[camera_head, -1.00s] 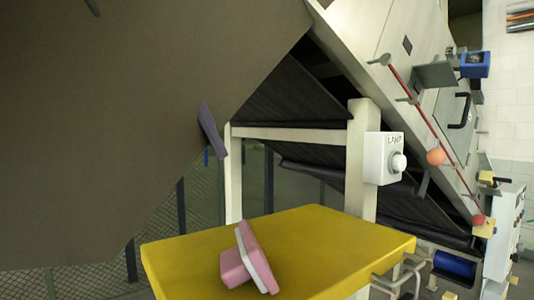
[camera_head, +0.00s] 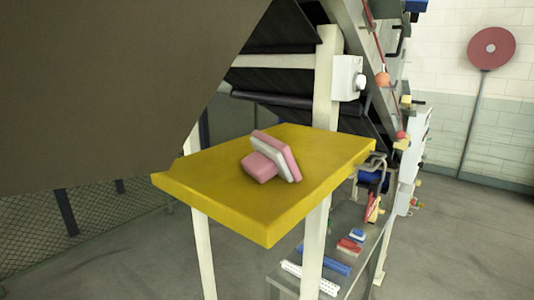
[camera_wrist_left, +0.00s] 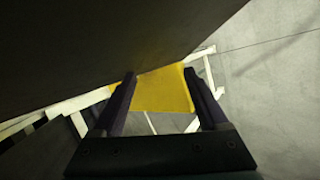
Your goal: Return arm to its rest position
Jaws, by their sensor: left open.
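My left gripper (camera_wrist_left: 159,74) shows in the left wrist view, with its two dark fingers spread apart and nothing between them. Beyond the fingers, some distance away, lies the yellow tabletop (camera_wrist_left: 168,92). In the head view my left gripper is not visible, and a large dark flat surface (camera_head: 100,90) fills the upper left. The same kind of dark surface (camera_wrist_left: 100,45) runs close beside the fingers in the wrist view; I cannot tell whether it touches them. My right gripper is in neither view.
Pink and white blocks (camera_head: 270,158) lie in a leaning stack on the yellow table (camera_head: 215,200). A low grey shelf with several coloured bricks (camera_head: 325,263) is below it at right. A white control box (camera_head: 348,76) is on a post. Open floor (camera_head: 455,235) lies at right.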

